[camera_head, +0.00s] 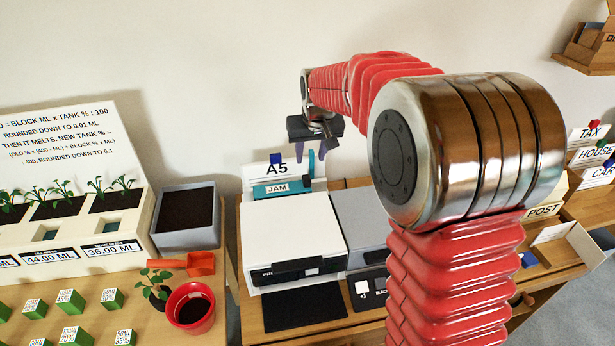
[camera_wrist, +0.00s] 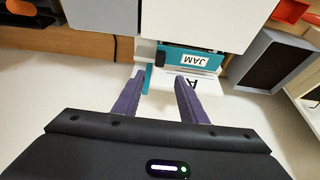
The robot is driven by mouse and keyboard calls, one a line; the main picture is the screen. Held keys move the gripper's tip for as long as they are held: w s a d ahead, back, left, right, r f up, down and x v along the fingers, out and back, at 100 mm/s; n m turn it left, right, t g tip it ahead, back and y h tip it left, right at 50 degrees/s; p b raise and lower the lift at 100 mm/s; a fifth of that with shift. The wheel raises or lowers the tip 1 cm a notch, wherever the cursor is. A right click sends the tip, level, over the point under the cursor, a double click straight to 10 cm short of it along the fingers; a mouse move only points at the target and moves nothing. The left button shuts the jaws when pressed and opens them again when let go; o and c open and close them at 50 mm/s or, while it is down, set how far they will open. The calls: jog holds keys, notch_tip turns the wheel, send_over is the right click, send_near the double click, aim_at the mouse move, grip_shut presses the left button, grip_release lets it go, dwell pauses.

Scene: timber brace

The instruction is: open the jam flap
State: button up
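The jam flap is a teal panel (camera_head: 283,189) with a white "JAM" label, at the back edge of the white printer (camera_head: 292,228). In the wrist view the flap (camera_wrist: 213,71) shows with its label upside down, and a small dark block (camera_wrist: 160,58) sits at its left end. Whether the flap is closed or ajar is hard to tell. My gripper (camera_head: 316,162) hangs above and behind the printer, near the flap's right end.
A white card marked "A5" (camera_head: 277,167) stands up behind the flap. A grey printer (camera_head: 372,222) stands right of the white one. A grey planter box (camera_head: 187,217) and orange scoop (camera_head: 197,264) are on the left table. My arm hides part of the right side.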

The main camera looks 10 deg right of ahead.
aim_at(308, 178)
jog(key=x, duration=1.3)
jog(key=shift+w+f, duration=0.1)
grip_shut()
jog(key=shift+d, duration=0.1)
dwell(0.3)
